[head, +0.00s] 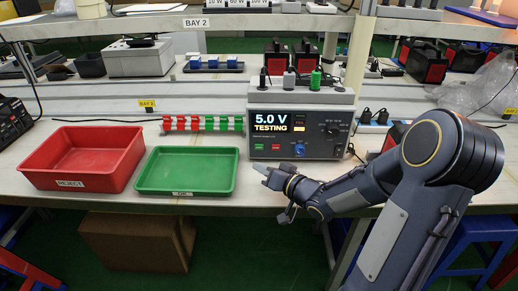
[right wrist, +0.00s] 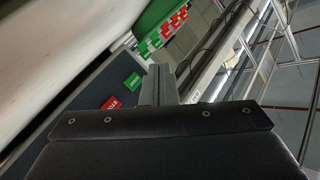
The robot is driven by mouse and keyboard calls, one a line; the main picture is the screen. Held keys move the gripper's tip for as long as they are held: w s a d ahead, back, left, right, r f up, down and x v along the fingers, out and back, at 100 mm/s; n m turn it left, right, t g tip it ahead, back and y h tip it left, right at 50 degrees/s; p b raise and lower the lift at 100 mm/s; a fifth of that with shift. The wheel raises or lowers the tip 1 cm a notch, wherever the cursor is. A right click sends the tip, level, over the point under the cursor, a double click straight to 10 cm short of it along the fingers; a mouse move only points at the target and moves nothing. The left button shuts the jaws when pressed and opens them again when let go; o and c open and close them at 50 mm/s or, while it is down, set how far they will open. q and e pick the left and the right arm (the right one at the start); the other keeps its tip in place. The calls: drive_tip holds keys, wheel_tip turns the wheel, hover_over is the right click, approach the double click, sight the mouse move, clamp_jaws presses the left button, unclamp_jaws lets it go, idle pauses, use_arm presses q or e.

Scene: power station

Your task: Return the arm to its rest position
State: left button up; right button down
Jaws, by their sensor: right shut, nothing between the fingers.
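My right arm (head: 400,190) comes in from the right in the head view and reaches left over the bench's front edge. Its right gripper (head: 262,170) is shut and empty, just in front of the test unit (head: 300,125), whose display reads "5.0 V TESTING". In the right wrist view the closed fingers (right wrist: 158,85) point toward the unit's front, with a green button (right wrist: 133,80) and a red button (right wrist: 111,103) beyond them. I cannot tell whether the fingertips touch the unit. My left gripper is not in view.
A red tray labelled "REJECT" (head: 66,183) and a green tray (head: 178,192) stand left of the gripper on the bench. Red and green connectors (head: 203,123) line up behind the green tray. A shelf (head: 200,20) spans above. A cardboard box (head: 135,240) is below the bench.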

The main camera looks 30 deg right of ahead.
idle(0.6)
drive_tip(key=shift+r, duration=0.2)
drive_tip(key=s+g+h, duration=0.1)
drive_tip(key=r+h, duration=0.1)
drive_tip(key=shift+s+d+r+g+h, duration=0.2)
drive_tip(key=shift+s+d+g+h, duration=0.2)
drive_tip(key=s+g, duration=0.1)
drive_tip(key=s, duration=0.1)
drive_tip(key=s+g+h, duration=0.1)
drive_tip(key=s, duration=0.1)
drive_tip(key=s+r+h, duration=0.1)
drive_tip(key=s, duration=0.1)
drive_tip(key=shift+a+g, duration=0.35)
drive_tip(key=shift+g, duration=0.05)
drive_tip(key=s+a+f+n+g+y, duration=0.1)
drive_tip(key=s+a+g+y, duration=0.15)
drive_tip(key=s+a, duration=0.45)
drive_tip(key=s+a+f+n+g+y, duration=0.1)
drive_tip(key=s+a+n+g+y, duration=0.15)
drive_tip(key=s, duration=0.75)
wheel_tip(320, 180, up, 15)
drive_tip(key=s+a+p, duration=0.1)
drive_tip(key=p, duration=1.4)
drive_tip(key=shift+a+r+g, duration=0.2)
drive_tip(key=shift+a+g, duration=0.05)
drive_tip(key=shift+g, duration=0.15)
drive_tip(key=shift+m, duration=0.25)
